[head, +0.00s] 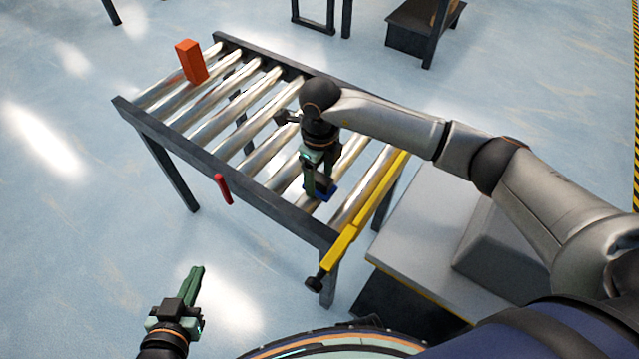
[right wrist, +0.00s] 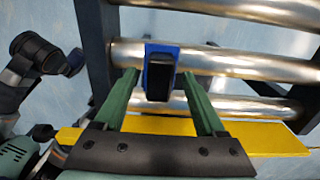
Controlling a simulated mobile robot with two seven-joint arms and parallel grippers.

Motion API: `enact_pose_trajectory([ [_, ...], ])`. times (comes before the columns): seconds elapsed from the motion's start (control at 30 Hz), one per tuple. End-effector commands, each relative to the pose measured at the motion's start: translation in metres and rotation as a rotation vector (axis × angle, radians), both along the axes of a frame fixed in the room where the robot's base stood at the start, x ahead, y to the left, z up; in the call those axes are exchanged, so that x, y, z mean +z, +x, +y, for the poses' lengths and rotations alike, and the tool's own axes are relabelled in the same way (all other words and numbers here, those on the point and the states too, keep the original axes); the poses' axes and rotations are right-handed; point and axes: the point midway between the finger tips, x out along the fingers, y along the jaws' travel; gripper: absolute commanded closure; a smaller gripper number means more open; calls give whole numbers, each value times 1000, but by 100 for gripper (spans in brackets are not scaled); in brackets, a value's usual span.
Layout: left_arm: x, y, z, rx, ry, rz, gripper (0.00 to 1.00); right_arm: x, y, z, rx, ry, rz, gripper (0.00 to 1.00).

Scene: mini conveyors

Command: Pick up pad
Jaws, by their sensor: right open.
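The pad, a small blue and black piece (right wrist: 160,72), lies on the metal rollers near the yellow end of the conveyor. In the head view only a bit of its blue edge (head: 324,195) shows below my right gripper (head: 319,190); the rest is hidden. In the right wrist view my right gripper (right wrist: 162,88) is open, with one green finger on each side of the pad and gaps between them. My left gripper (head: 198,270) is empty, off to the lower left above the floor, its fingers together.
An orange block (head: 191,62) stands at the far left end of the roller conveyor (head: 190,147). A red handle (head: 223,189) is at its near side rail. A yellow bar (head: 362,215) crosses the right end, beside a grey box-like unit (head: 425,215).

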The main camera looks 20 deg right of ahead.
Motion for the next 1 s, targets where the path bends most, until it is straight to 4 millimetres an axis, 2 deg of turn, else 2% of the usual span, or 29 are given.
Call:
enact_pose_trajectory([
  [0.27,2,1,0,0,-1,-11,100,-3,0,0,1,1,-1,29],
  [0.9,2,1,0,-1,0,-7,100,-2,0,0,1,1,-1,100],
  [1.0,1,1,0,0,-1,-7,100,-2,0,0,1,1,-1,100],
])
